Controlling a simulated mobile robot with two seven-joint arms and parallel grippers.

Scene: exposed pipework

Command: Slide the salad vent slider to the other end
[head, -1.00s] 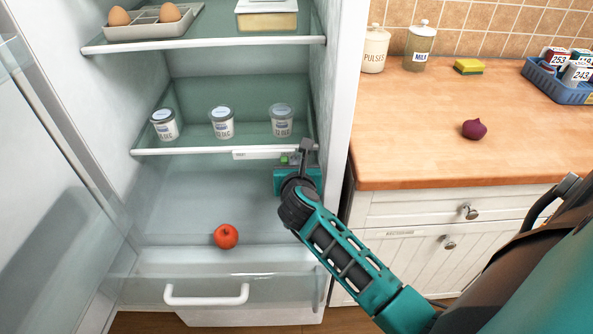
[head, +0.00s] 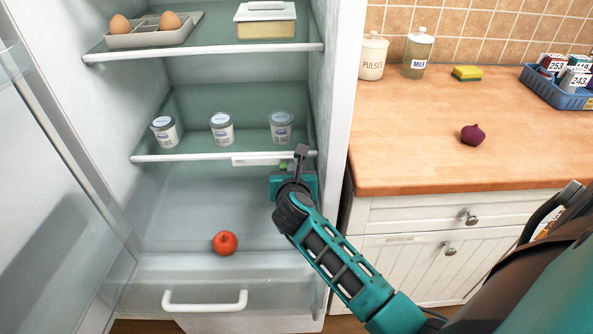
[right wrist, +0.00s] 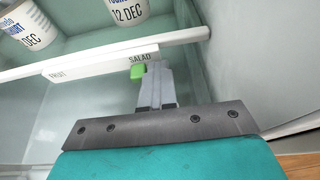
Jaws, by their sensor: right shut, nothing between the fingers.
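The vent slider is a small green tab (right wrist: 137,71) at the right end of a white strip (right wrist: 100,64) under the fridge shelf's front edge. The strip reads FRUIT at its left and SALAD at its right, and the tab is by SALAD. The strip also shows in the head view (head: 257,161), with a bit of green (head: 283,166) at its right. My right gripper (right wrist: 154,76) is shut and empty, its fingertips just right of the tab. I cannot tell whether they touch it. My left gripper is not in view.
Several yogurt pots (head: 222,128) stand on the shelf (head: 200,156) above the strip. A red apple-like fruit (head: 225,243) lies below. The fridge's right wall (head: 337,110) is close to my right arm. The space left of the gripper under the shelf is clear.

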